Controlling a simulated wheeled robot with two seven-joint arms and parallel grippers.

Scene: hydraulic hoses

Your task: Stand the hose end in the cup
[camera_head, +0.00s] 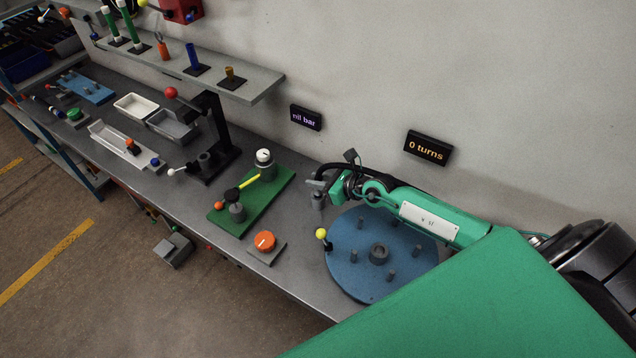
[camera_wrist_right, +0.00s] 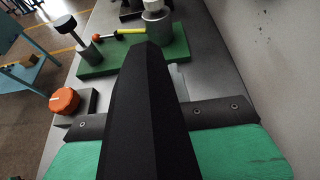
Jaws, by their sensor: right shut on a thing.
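My right gripper (camera_head: 321,184) is over the bench, just left of the blue round plate. My left gripper is not in view.
The blue round plate (camera_head: 350,270) carries several grey pegs and a yellow-knobbed lever (camera_head: 321,234). Left of the hose are a green board (camera_head: 221,222) with a yellow-handled valve, an orange knob (camera_head: 265,241) and a black lever stand (camera_head: 214,125). The wall is close behind.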

